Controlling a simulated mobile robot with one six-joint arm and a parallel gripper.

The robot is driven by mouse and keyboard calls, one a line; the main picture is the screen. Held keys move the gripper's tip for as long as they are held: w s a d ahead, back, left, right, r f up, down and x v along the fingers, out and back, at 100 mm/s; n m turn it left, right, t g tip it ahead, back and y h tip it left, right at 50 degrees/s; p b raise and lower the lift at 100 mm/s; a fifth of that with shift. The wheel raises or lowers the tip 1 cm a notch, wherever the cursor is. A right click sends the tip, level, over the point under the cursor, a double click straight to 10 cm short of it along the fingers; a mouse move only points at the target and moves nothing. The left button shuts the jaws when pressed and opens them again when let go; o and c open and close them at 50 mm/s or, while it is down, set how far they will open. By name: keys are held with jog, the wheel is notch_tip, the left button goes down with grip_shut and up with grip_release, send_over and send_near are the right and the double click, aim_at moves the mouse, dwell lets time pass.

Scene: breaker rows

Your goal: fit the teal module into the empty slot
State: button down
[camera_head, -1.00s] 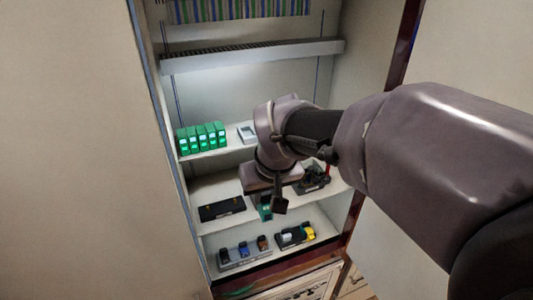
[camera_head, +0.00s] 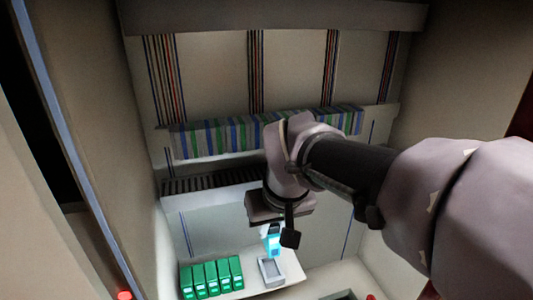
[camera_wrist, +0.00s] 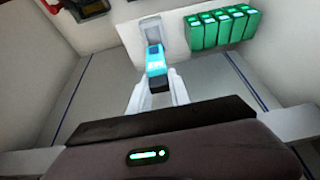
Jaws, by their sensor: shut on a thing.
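The teal module (camera_head: 273,240) is between the fingers of my gripper (camera_wrist: 157,90), which is shut on it. In the wrist view the module (camera_wrist: 155,63) has a bright teal face and a dark end toward the gripper. The empty slot (camera_head: 271,272) is a light grey open frame on the shelf, right of the row of green modules (camera_head: 211,277). In the head view the module appears just above the slot. In the wrist view its far end overlaps the near edge of the slot (camera_wrist: 150,30); whether they touch I cannot tell.
The green modules stand close beside the slot, and also show in the wrist view (camera_wrist: 222,27). A slotted grey rail (camera_head: 210,181) and a striped strip (camera_head: 270,130) run across the cabinet above. The cabinet's left wall (camera_head: 110,150) is near. The shelf right of the slot looks clear.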

aim_at(272, 245)
jog(key=shift+w+f, duration=0.25)
notch_tip(272, 245, down, 5)
jog(key=b, duration=0.5)
jog(key=shift+f, duration=0.2)
jog(key=shift+f+b, duration=1.4)
jog(key=shift+b, duration=0.3)
dwell(0.7)
jog(key=c, duration=1.1)
grip_release()
jog(key=p+v, duration=1.2)
jog(key=v, duration=0.5)
jog(key=shift+d+r, duration=0.15)
jog(key=shift+r, duration=0.15)
